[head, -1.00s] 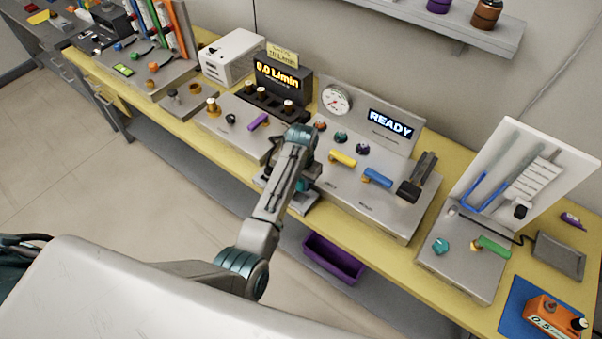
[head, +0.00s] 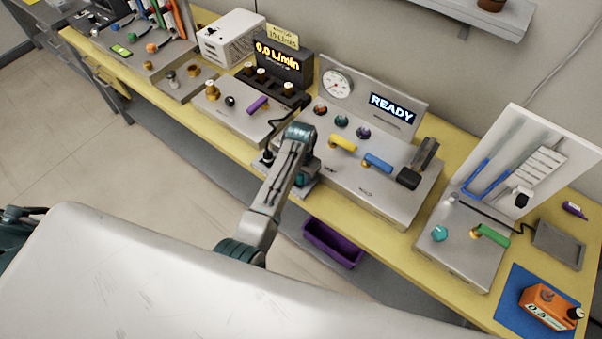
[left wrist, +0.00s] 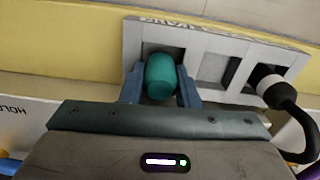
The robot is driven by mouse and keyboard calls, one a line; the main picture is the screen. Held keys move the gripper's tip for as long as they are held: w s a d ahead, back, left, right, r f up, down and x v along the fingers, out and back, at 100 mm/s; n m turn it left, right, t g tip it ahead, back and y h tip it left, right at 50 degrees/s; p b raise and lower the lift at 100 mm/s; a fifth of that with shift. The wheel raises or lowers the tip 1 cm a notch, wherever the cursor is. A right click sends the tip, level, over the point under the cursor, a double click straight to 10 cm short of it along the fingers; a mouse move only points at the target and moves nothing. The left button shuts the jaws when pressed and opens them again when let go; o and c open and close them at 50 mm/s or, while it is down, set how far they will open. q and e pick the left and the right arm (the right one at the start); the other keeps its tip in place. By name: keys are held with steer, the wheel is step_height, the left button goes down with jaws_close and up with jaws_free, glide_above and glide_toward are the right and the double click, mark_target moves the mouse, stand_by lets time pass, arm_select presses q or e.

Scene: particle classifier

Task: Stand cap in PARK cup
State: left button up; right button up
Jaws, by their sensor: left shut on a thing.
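A teal cap (left wrist: 161,77) is between the fingertips of my left gripper (left wrist: 160,84) in the left wrist view. The gripper is shut on it. The cap is over or at the left square opening of a grey block (left wrist: 215,43), whose lettering is partly hidden and upside down. I cannot tell how deep the cap sits. My right gripper is not in view.
A black nozzle with a white band (left wrist: 270,87) and a black hose stands at the block's right opening. The panel with yellow and blue handles (head: 370,185) is right of my arm. A purple bin (head: 333,243) is below the bench edge.

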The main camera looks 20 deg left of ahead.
arm_select(q)
steer(key=o, duration=1.1)
steer(key=shift+c, duration=0.2)
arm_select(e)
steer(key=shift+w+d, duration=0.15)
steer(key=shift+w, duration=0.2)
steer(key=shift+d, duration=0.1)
arm_select(q)
steer(key=shift+r, duration=0.6)
step_height(320, 180, up, 12)
steer(key=b, duration=0.3)
steer(key=shift+b, duration=0.3)
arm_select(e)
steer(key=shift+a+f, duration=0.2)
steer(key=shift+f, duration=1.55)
arm_select(q)
steer(key=shift+s, duration=0.1)
